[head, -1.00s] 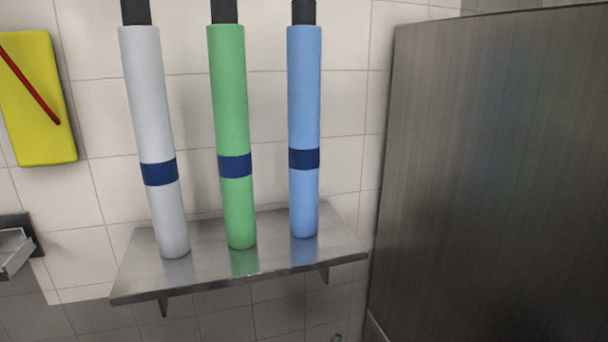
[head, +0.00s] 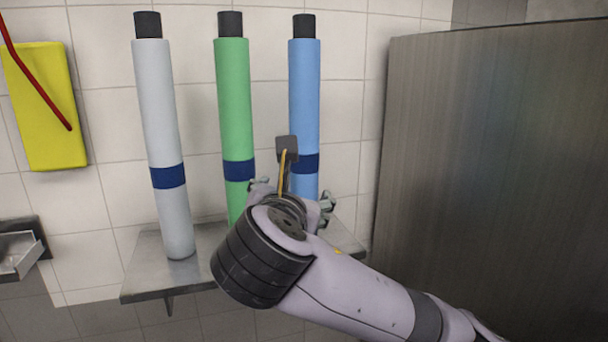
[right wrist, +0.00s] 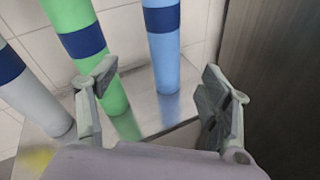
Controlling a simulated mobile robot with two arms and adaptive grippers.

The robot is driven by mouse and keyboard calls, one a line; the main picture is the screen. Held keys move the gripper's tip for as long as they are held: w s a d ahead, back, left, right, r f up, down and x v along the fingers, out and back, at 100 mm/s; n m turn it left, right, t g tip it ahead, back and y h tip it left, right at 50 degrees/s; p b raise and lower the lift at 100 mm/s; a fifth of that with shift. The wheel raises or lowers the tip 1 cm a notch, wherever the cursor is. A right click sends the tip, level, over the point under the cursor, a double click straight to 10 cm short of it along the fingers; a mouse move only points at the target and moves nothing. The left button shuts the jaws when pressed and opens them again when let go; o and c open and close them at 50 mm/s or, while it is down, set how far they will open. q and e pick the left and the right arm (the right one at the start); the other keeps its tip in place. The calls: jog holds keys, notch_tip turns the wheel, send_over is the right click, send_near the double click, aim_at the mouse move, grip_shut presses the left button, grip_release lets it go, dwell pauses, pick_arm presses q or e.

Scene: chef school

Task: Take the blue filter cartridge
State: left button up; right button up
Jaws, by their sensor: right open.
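The blue filter cartridge (head: 304,95) stands upright on a metal wall shelf (head: 140,272), at the right of three cartridges. It has a black cap and a dark blue band; its lower end is hidden behind my right gripper (head: 292,195) in the head view. In the right wrist view the blue cartridge (right wrist: 163,50) stands beyond and between the two spread fingers of my right gripper (right wrist: 160,100). The right gripper is open and empty, in front of the cartridge and apart from it. My left gripper is not in view.
A green cartridge (head: 233,100) stands just left of the blue one, close to my left-hand finger in the wrist view. A white cartridge (head: 158,110) stands further left. A large metal panel (head: 480,180) rises at the right. A yellow board (head: 45,110) hangs on the wall.

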aim_at(302, 132)
notch_tip(302, 132, up, 8)
jog(key=n+t+h, duration=0.2)
jog(key=n, duration=0.1)
jog(key=w+p, duration=0.2)
jog(key=w, duration=0.1)
jog(key=w+p, duration=0.1)
jog(key=w, duration=0.3)
jog(key=w+d+p, duration=0.1)
jog(key=w+p, duration=0.1)
jog(key=w, duration=0.1)
jog(key=shift+w+d+p, duration=0.1)
jog(key=shift+w+p, duration=0.1)
jog(key=shift+p, duration=0.1)
jog(key=w+p, duration=0.2)
jog(key=w, duration=0.1)
jog(key=w+p, duration=0.1)
jog(key=shift+w+d+f, duration=0.25)
jog(key=shift+w+d, duration=0.05)
jog(key=shift+d, duration=0.05)
jog(key=shift+w+f, duration=0.2)
jog(key=shift+w, duration=0.15)
jog(key=shift+c, duration=0.6)
